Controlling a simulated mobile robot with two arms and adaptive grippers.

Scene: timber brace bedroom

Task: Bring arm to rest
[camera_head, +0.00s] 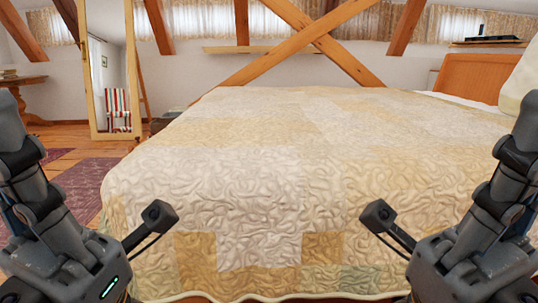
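My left arm (35,190) comes in from the left edge and bends down to a dark grey wrist (80,268) with a small green light at the lower left. My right arm (500,190) mirrors it at the right edge, with its wrist (460,262) at the lower right. A small black box on a stalk sticks inward from each wrist, in front of the bed. The fingers of both grippers are below the frame, so I cannot see whether they hold anything.
A bed with a cream and yellow quilt (270,170) fills the middle, close ahead. A tall leaning mirror (88,70), a wooden table (25,85) and a purple rug (80,182) are at left. Crossed timber braces (312,35) stand behind. A wooden headboard (478,75) is at right.

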